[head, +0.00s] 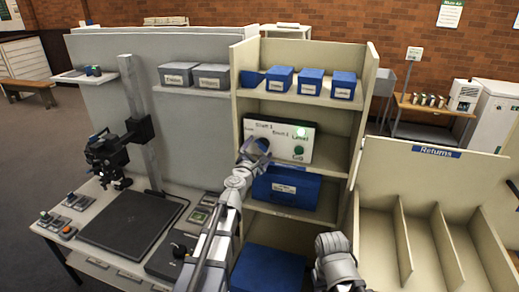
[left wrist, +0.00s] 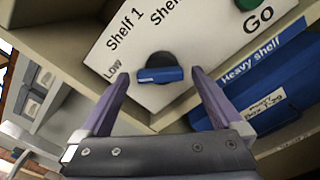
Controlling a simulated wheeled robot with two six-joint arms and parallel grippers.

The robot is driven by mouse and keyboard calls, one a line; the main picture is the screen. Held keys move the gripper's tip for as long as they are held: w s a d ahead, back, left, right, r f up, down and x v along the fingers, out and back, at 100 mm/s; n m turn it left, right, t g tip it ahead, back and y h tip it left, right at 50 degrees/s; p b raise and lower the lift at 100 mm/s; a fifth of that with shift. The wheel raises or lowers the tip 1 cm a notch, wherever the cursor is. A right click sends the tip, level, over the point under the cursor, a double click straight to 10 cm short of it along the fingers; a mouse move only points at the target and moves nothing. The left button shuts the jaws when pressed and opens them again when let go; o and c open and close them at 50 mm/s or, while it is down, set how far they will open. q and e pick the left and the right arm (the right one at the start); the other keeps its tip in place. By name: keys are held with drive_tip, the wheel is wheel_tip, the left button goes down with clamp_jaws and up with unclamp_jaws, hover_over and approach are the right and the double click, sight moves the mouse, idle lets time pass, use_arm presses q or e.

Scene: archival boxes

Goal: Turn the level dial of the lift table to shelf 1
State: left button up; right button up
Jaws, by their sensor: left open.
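The level dial (left wrist: 158,60) is a black knob with a blue grip bar on a white panel (head: 272,128). In the left wrist view the panel (left wrist: 112,62) looks tilted, with "Low" and "Shelf 1" to the left of the dial and another label cut off at the top. The blue bar lies nearly level in that picture; I cannot tell which label it marks. My left gripper (left wrist: 160,75) is open, its fingers on either side of the dial, apart from it. In the head view my left gripper (head: 255,148) hides the dial. My right gripper (head: 337,262) is low at the front; its jaws are unclear.
A green GO button (head: 299,152) is on the panel's right. The cream shelf unit's side wall (head: 362,120) rises right of the panel. A Returns bin (head: 437,152) stands further right.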

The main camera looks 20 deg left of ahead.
use_arm(q)
drive_tip(key=shift+w, duration=0.45)
drive_tip(key=c, duration=1.3)
drive_tip(key=m, duration=0.4)
drive_tip(key=shift+d+m, duration=0.1)
drive_tip(key=shift+m, duration=0.3)
drive_tip(key=m, duration=0.4)
drive_tip(key=shift+s+m, duration=0.1)
drive_tip(key=shift+m, duration=0.3)
